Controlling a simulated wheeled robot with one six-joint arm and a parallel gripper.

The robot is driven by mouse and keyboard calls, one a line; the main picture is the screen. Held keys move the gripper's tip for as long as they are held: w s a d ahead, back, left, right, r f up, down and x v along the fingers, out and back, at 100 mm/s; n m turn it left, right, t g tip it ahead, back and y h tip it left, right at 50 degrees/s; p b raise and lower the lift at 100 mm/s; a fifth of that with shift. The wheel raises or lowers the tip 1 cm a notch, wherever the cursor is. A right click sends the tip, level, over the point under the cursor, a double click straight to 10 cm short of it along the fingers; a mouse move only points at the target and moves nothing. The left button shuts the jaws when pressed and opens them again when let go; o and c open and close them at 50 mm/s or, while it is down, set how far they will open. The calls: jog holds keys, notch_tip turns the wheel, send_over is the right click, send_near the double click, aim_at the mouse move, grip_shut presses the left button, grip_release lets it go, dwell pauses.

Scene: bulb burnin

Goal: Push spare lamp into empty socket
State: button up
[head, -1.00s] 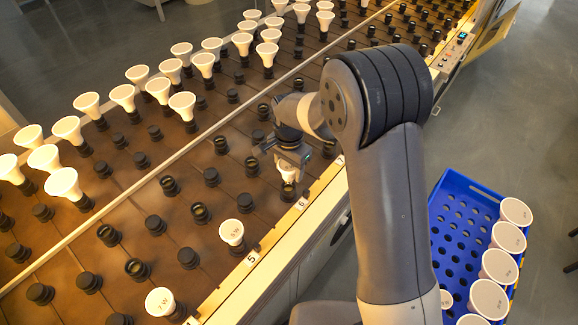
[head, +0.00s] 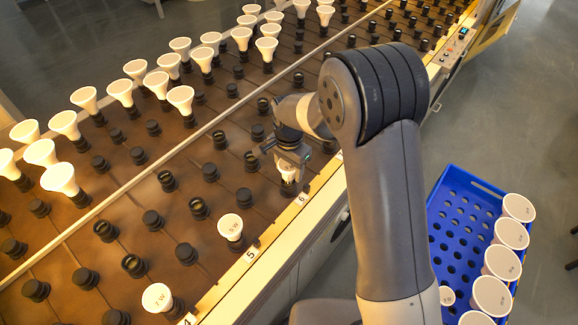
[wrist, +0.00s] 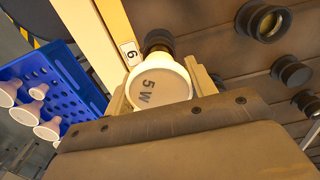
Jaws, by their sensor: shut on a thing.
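My gripper (head: 289,170) is shut on a white lamp (wrist: 160,82) marked 5 W, seen face-on in the wrist view. The fingers lie on both sides of its flared head. The lamp is at the front row of the brown rack (head: 215,275), beside the number 6 label (wrist: 131,52). A black socket (wrist: 158,38) shows right behind the lamp in the wrist view. The lamp's base is hidden, so I cannot tell how deep it sits in that socket.
Front-row lamps marked 5 W (head: 230,227) and 7 W (head: 157,297) stand to the left. Several empty black sockets (head: 198,207) surround them. More white lamps (head: 180,98) fill the far rows. A blue crate (head: 437,205) with several lamps stands at right.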

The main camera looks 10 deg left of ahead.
jog(key=shift+f+b, duration=0.45)
jog(key=shift+f, duration=0.25)
jog(key=o, duration=1.1)
jog(key=shift+c, duration=0.2)
jog(key=shift+r, duration=0.1)
notch_tip(320, 180, up, 11)
jog(key=shift+f, duration=0.2)
jog(key=shift+f, duration=0.1)
